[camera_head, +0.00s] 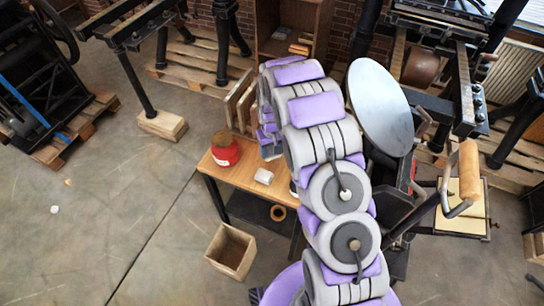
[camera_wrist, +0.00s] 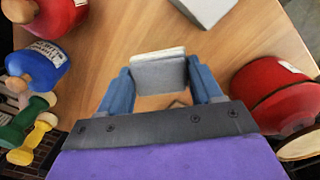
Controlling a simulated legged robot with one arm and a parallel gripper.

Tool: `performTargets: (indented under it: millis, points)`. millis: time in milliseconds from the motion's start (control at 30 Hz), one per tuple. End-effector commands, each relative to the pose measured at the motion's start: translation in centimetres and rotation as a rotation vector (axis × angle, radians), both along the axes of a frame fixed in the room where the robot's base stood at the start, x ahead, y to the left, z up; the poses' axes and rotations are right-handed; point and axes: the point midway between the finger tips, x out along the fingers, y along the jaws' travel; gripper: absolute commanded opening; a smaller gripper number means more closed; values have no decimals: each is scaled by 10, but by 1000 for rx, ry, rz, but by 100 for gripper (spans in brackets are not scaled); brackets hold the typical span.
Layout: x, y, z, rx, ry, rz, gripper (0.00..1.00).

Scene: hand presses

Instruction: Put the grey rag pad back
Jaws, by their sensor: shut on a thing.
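My gripper (camera_wrist: 160,82) has blue fingers and is shut on a small grey pad with a pale upper edge, which looks like the grey rag pad (camera_wrist: 160,73). The pad is between the fingers, over the wooden table top (camera_wrist: 105,50); I cannot tell whether it touches the wood. In the head view the wooden table (camera_head: 229,175) is left of my arm, and my arm hides the fingers and the pad.
A pale block (camera_wrist: 207,8) lies on the table beyond the pad. A red container (camera_wrist: 275,95) is at right; a blue container (camera_wrist: 42,65) and another red one (camera_wrist: 55,14) are at left. An open wooden box (camera_head: 231,252) stands on the floor. A round metal disc (camera_head: 380,105) is right of my arm.

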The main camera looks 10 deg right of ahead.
Motion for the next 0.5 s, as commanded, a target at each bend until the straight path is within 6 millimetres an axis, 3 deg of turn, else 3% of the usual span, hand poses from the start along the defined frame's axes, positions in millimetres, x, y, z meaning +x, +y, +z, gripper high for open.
performTargets:
  millis: [300, 500]
  points:
    - [0, 0, -36, 0, 1, 1, 36]
    - [0, 0, -36, 0, -2, 0, 36]
